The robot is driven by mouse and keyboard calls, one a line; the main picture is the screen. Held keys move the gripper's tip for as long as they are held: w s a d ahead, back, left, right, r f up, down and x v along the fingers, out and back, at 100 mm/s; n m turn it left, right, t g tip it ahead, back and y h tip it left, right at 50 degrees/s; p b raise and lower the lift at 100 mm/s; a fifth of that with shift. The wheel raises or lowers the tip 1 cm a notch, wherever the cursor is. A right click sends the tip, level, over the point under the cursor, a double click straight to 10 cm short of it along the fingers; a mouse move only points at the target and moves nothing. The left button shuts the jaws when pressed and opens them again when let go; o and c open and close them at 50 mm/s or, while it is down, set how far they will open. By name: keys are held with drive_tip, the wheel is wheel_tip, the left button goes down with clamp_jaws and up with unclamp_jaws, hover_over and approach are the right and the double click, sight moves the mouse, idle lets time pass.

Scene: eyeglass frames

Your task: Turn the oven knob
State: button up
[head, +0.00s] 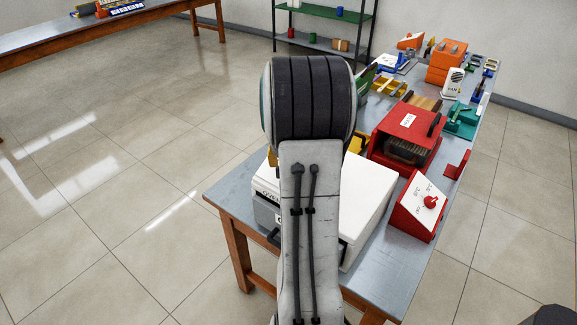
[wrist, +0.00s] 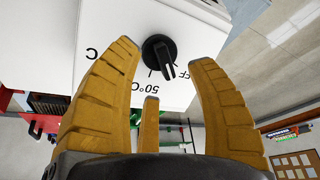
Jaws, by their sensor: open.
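The oven (head: 367,195) is a white box on the near end of the table, partly hidden behind my arm. Its black knob (wrist: 158,52) shows in the wrist view on the white front panel (wrist: 108,22), by upside-down "OFF" and "50°C" markings. The knob's grip bar slants slightly. My gripper (wrist: 165,54) has yellow ribbed fingers and is open. Two fingertips flank the knob left and right, with gaps showing, and a third finger is below it in the picture. Nothing is held. In the head view my arm hides the knob and most of the gripper.
Right of the oven on the table (head: 405,272) stand a red sloped box with a red knob (head: 418,208) and a red box with a dark front (head: 405,138). Several other devices crowd the far end. Open tiled floor (head: 120,210) lies left.

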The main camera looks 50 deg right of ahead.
drive_tip(key=shift+x, duration=1.55)
drive_tip(key=shift+c, duration=0.3)
